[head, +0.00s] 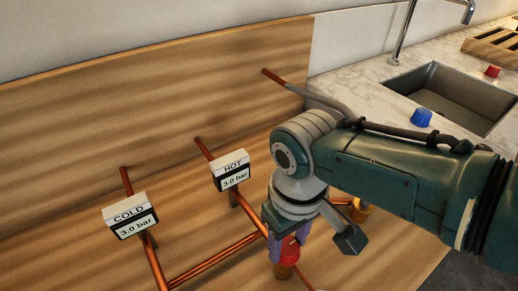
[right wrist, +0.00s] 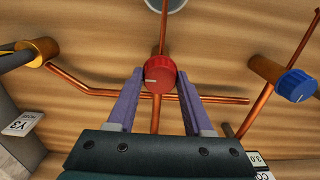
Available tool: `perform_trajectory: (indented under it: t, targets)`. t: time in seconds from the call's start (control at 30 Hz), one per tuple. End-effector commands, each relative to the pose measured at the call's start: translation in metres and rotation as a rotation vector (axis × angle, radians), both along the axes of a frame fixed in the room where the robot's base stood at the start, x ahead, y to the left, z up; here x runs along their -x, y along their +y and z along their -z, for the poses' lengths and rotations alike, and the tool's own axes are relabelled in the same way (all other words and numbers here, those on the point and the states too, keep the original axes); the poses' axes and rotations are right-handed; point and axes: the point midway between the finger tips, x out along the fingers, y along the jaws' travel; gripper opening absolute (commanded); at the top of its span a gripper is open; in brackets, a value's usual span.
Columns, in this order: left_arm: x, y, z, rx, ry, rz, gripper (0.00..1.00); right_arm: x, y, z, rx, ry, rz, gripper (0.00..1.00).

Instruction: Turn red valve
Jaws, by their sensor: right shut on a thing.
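The red valve (right wrist: 160,74) is a round ridged knob on a copper pipe, with a pale mark on its face pointing left in the right wrist view. The purple fingers of my right gripper (right wrist: 158,85) stand on either side of it and are shut on it. In the head view, my right gripper (head: 287,240) points down at the board, and the red valve (head: 290,252) shows partly between its fingers. My left gripper is in neither view.
A HOT gauge (head: 231,171) and a COLD gauge (head: 131,216) both read 3.0 bar. A blue valve (right wrist: 294,86) stands to the right in the wrist view. A blue cap (head: 421,117) and a red cap (head: 492,71) lie by the sink (head: 438,105).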

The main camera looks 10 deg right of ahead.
Motion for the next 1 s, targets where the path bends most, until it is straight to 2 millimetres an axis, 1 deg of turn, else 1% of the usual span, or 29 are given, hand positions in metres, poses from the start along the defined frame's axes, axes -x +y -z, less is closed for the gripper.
perform_trajectory:
  t: [0.2,0.23,0.47,0.5,0.77,0.87,1.0]
  targets:
    - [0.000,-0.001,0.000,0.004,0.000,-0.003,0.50,0.000,0.001,0.000,-0.002,0.000,0.003,0.00]
    - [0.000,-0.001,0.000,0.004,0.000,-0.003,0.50,0.000,0.001,0.000,-0.002,0.000,0.003,0.53]
    - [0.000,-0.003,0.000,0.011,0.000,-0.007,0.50,0.000,0.000,0.000,-0.001,-0.001,0.001,0.79]
    - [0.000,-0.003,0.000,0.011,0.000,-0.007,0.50,0.000,0.000,0.000,-0.001,-0.001,0.001,0.81]
    - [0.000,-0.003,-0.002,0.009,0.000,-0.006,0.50,0.000,0.000,-0.003,-0.001,-0.001,0.000,0.81]
    - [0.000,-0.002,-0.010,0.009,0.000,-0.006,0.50,0.000,0.000,-0.015,-0.002,-0.002,0.000,0.81]
    - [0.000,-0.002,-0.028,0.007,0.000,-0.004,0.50,-0.001,0.000,-0.043,-0.001,-0.004,0.000,0.81]
